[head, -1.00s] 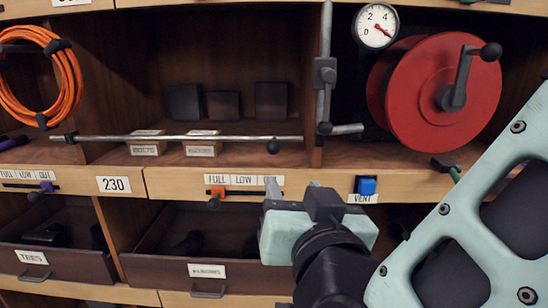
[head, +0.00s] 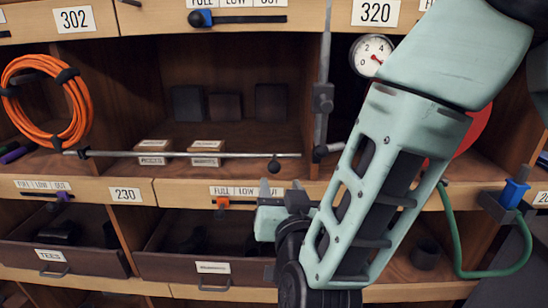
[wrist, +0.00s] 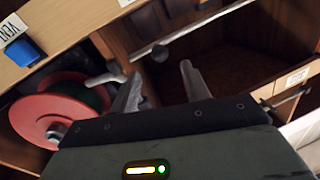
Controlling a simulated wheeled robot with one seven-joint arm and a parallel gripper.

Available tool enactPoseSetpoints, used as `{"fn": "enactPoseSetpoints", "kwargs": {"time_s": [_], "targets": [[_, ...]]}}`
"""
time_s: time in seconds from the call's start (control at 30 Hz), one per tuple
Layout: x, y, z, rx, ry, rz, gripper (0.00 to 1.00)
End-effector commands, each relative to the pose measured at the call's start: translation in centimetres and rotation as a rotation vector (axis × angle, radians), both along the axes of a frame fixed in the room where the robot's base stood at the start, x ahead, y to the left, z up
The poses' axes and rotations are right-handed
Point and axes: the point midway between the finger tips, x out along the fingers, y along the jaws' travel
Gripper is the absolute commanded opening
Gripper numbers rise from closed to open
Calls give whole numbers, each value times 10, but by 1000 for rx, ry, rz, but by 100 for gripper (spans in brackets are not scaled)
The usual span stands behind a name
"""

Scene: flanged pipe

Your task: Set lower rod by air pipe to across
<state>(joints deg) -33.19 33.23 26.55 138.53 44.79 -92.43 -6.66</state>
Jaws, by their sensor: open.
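A grey vertical pipe (head: 323,70) runs down the divider between two compartments, with a dark grey block on it. A short grey stub (head: 333,147) sticks out to the right at its lower end; it also shows in the wrist view (wrist: 106,79). I cannot tell which of these is the named rod. My gripper (head: 281,189) is open and empty, below the rod's ball end, before the ledge. In the wrist view its fingers (wrist: 160,82) are apart.
A red reel (wrist: 45,108) stands right of the pipe, mostly behind my arm in the head view. A gauge (head: 373,56) is beside the pipe. An orange coil (head: 45,100) hangs at left. A ledge with an orange slider (head: 222,202) and drawers lie below. A green hose (head: 458,240) hangs at right.

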Motion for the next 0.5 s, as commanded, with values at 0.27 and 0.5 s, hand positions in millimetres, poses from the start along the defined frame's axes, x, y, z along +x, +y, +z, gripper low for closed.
{"fn": "enactPoseSetpoints", "kwargs": {"time_s": [0.27,0.5], "targets": [[55,8,2,0,0,-5,47],[81,13,1,-1,0,-2,47]]}}
